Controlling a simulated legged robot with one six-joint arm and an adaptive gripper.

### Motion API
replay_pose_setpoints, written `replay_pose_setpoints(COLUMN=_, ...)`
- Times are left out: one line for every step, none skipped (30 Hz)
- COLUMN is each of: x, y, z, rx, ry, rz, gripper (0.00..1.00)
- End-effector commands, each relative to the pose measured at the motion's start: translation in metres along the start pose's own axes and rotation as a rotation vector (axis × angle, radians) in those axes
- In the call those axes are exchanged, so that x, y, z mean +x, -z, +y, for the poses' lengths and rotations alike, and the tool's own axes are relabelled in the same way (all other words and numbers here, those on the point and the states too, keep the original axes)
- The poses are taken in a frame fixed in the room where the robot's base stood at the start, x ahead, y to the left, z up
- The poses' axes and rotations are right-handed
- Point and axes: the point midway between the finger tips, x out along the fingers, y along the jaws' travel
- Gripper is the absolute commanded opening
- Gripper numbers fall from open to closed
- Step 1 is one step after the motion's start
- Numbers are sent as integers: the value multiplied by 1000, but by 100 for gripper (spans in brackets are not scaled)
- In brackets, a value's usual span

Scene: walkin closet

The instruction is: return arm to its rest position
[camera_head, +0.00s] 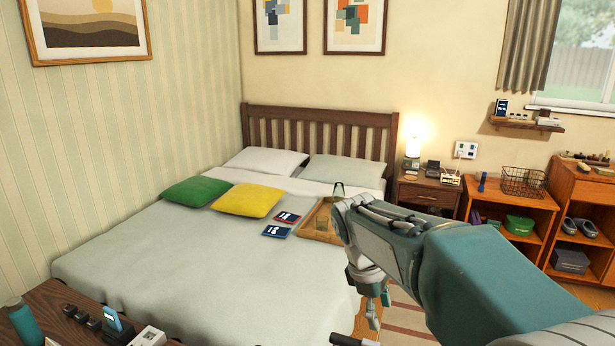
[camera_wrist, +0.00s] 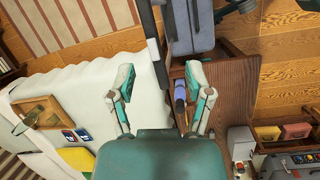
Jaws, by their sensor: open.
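My arm (camera_head: 440,262) reaches in from the lower right of the head view, its forearm raised in front of the bed's right side. My gripper hangs at its front end, pointing down, and is partly hidden by the arm. In the wrist view my gripper (camera_wrist: 160,88) is open, with its two fingers apart and nothing held between them. Below the fingers show the edge of the white bed (camera_wrist: 85,85) and a brown wooden surface (camera_wrist: 228,95).
The bed (camera_head: 190,270) carries green (camera_head: 197,191) and yellow (camera_head: 248,201) pillows and a wooden tray (camera_head: 312,228). A nightstand (camera_head: 428,193) and low shelves stand at the back right. A dark table (camera_head: 60,318) is at the lower left. A grey suitcase (camera_wrist: 190,28) shows in the wrist view.

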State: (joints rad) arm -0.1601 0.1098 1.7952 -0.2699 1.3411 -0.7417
Motion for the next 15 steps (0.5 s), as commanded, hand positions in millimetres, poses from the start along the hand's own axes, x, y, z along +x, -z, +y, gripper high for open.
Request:
replay_pose_setpoints(x=-4, y=-9, z=-6, rx=43, ry=-8, rz=26, gripper=66)
replay_pose_setpoints(x=-5, y=-12, z=-9, rx=67, ry=-13, rz=41, gripper=66)
replay_pose_setpoints(x=-7, y=-18, z=-13, rx=101, ry=-17, rz=61, gripper=66)
replay_pose_setpoints(x=-9, y=-22, z=-17, rx=127, ry=-20, rz=76, gripper=66)
replay_pose_setpoints(x=-10, y=-25, z=-20, rx=152, ry=-24, rz=92, gripper=66)
replay_pose_setpoints(x=-11, y=-30, z=-25, rx=186, ry=-28, rz=111, gripper=66)
replay_pose_setpoints(x=-12, y=-34, z=-28, rx=212, ry=-31, rz=127, gripper=66)
replay_pose_setpoints(x=-13, y=-38, z=-32, rx=237, ry=-34, rz=142, gripper=66)
replay_pose_setpoints(x=-14, y=-43, z=-37, rx=272, ry=-36, rz=162, gripper=66)
replay_pose_setpoints(x=-15, y=-46, z=-40, rx=297, ry=-39, rz=178, gripper=66)
replay_pose_setpoints(x=-15, y=-50, z=-44, rx=322, ry=-41, rz=193, gripper=66)
replay_pose_setpoints(x=-16, y=-54, z=-49, rx=356, ry=-43, rz=214, gripper=66)
replay_pose_setpoints(x=-16, y=-57, z=-53, rx=382, ry=-45, rz=230, gripper=66)
replay_pose_setpoints(x=-16, y=-61, z=-57, rx=407, ry=-45, rz=244, gripper=66)
replay_pose_setpoints(x=-16, y=-65, z=-61, rx=442, ry=-48, rz=266, gripper=66)
